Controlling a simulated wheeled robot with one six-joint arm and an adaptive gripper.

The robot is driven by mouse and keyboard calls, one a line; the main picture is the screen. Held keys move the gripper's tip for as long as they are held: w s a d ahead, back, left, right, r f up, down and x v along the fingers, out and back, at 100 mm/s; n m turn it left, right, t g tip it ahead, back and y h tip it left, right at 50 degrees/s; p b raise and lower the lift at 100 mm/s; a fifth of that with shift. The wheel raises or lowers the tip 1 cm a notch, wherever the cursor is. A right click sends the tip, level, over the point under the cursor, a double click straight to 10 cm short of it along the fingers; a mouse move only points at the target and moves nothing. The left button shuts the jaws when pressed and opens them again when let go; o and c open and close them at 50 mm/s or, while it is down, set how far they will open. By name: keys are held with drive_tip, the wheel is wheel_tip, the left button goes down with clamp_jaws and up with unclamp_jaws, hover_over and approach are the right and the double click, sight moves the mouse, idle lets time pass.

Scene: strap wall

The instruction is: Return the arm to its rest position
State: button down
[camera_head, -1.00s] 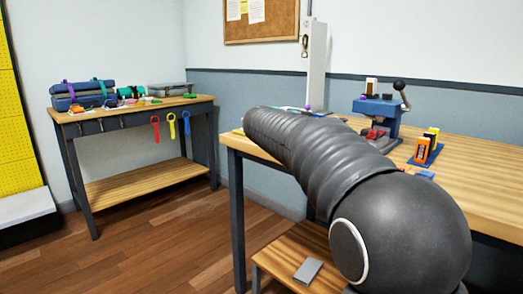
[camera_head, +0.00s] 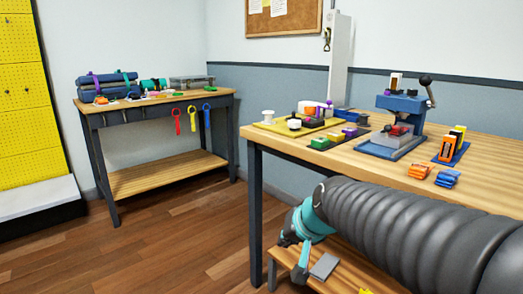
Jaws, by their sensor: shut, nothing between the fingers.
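My arm reaches in from the lower right, its dark ribbed sleeve running leftwards beside the near workbench (camera_head: 480,150). My gripper (camera_head: 300,270) is at the arm's far left end, low, past a teal ring. It is small and partly hidden in this view. It is shut and holds nothing. It hangs close to the low wooden shelf or stool (camera_head: 345,277) under the bench's left end; I cannot tell if they touch.
The near bench bears a blue press (camera_head: 402,120), a yellow tray (camera_head: 275,125), orange and blue folded straps (camera_head: 447,178) and small coloured blocks. A grey plate (camera_head: 324,266) lies on the low surface. A second bench (camera_head: 155,103) stands back left. Floor (camera_head: 190,240) between is clear.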

drive_tip(key=s+d+f+h, duration=0.1)
drive_tip(key=s+d+f, duration=0.1)
drive_tip(key=s+d, duration=0.3)
drive_tip(key=s+d+f+n+g+h, duration=0.1)
drive_tip(key=s+d, duration=0.4)
drive_tip(key=s, duration=0.9)
drive_tip(key=shift+d+f+h, duration=0.2)
drive_tip(key=shift+f+h, duration=0.3)
drive_tip(key=shift+h, duration=0.3)
